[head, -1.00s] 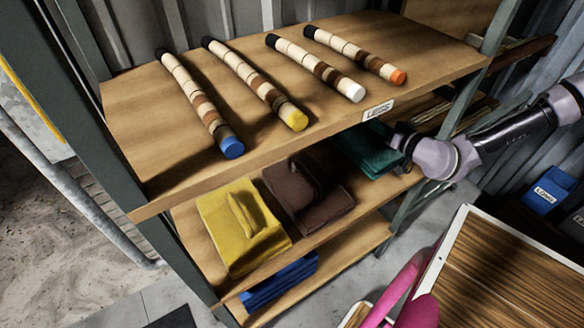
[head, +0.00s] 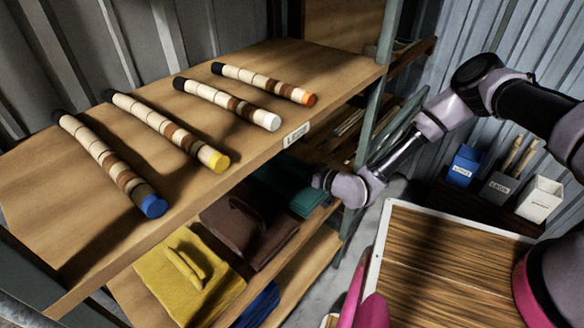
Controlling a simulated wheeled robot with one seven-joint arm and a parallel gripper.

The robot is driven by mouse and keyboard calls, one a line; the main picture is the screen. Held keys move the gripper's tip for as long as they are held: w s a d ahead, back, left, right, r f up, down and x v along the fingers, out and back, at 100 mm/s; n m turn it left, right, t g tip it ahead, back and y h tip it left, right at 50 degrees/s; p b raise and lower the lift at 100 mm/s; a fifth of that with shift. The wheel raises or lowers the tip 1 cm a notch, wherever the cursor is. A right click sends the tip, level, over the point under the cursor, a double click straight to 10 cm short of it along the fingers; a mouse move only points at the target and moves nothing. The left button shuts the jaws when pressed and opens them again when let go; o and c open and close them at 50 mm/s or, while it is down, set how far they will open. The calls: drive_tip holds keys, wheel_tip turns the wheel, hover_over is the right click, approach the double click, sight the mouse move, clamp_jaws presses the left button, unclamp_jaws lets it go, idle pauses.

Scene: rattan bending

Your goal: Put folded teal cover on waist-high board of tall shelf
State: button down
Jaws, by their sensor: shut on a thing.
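The folded teal cover (head: 284,186) is at the right end of the board (head: 222,208) just below the shelf's top board, beside a folded brown cover. My gripper (head: 318,182) is at the teal cover's right side and shut on it. Its fingertips are hard to see, and the top board hides part of the cover, so I cannot tell whether the cover rests fully on the board. The tall shelf (head: 374,90) has dark green posts.
A brown cover (head: 262,228) and a yellow cover (head: 165,276) lie on the same board, with a blue one (head: 260,305) below. Several banded rods (head: 165,132) lie on the top board. A wooden-topped table (head: 430,265) stands at the right, with small bins (head: 500,188) behind.

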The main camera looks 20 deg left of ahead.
drive_tip(key=c, duration=0.8)
unclamp_jaws()
drive_tip(key=shift+o, duration=0.2)
drive_tip(key=shift+d, duration=0.1)
drive_tip(key=v, duration=1.2)
drive_tip(key=shift+d, duration=0.1)
